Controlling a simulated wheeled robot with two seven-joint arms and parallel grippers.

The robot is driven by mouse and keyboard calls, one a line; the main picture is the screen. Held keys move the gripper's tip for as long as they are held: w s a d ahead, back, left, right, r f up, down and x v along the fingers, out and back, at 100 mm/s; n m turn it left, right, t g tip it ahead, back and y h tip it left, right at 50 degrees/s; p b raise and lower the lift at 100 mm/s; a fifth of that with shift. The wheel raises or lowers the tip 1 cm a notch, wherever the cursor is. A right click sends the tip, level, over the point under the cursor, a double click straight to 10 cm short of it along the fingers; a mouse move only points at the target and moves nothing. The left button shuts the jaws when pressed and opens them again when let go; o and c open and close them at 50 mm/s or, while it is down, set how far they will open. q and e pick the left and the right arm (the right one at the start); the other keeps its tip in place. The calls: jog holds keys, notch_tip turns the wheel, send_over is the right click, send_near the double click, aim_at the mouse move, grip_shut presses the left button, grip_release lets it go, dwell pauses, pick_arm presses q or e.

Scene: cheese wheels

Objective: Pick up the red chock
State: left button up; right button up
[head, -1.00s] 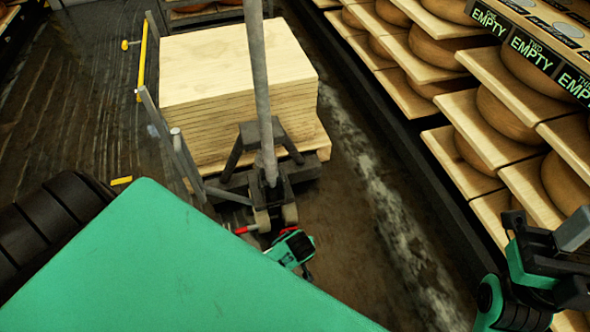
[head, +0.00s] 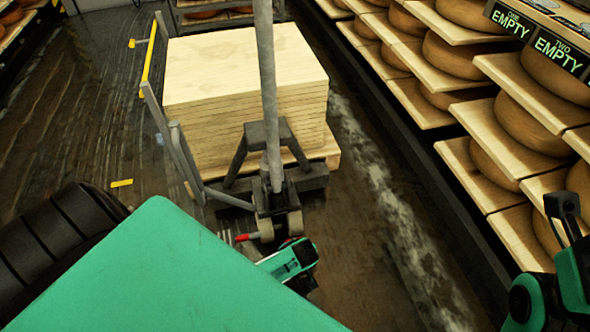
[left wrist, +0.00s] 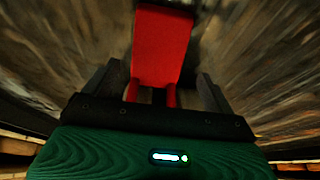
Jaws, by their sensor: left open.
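The red chock (left wrist: 162,45) shows in the left wrist view, straight ahead of my left gripper (left wrist: 160,85). Its jaws are open, with one dark finger on each side of the chock's near end. I cannot tell whether they touch it. In the head view my left gripper (head: 291,258) is low, by the near wheels of a pallet jack; its fingers are mostly hidden. A small red bit at its far end may be the chock. My right gripper (head: 565,212) is partly in view at the right edge; its jaws are unclear.
The pallet jack (head: 271,165) with its tall grey handle stands before a pallet of stacked boards (head: 245,75). Shelves of cheese wheels (head: 510,118) line the right. Wet floor (head: 385,235) lies clear between.

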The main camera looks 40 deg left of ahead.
pick_arm(q)
jog(key=shift+w+b+x, duration=0.15)
jog(key=shift+b+x, duration=0.9)
jog(key=shift+x, duration=0.2)
jog(key=shift+w+b+x, duration=0.2)
jog(key=shift+b+x, duration=0.8)
jog(key=shift+x, duration=0.3)
jog(key=shift+r, duration=0.1)
jog(key=c, duration=1.3)
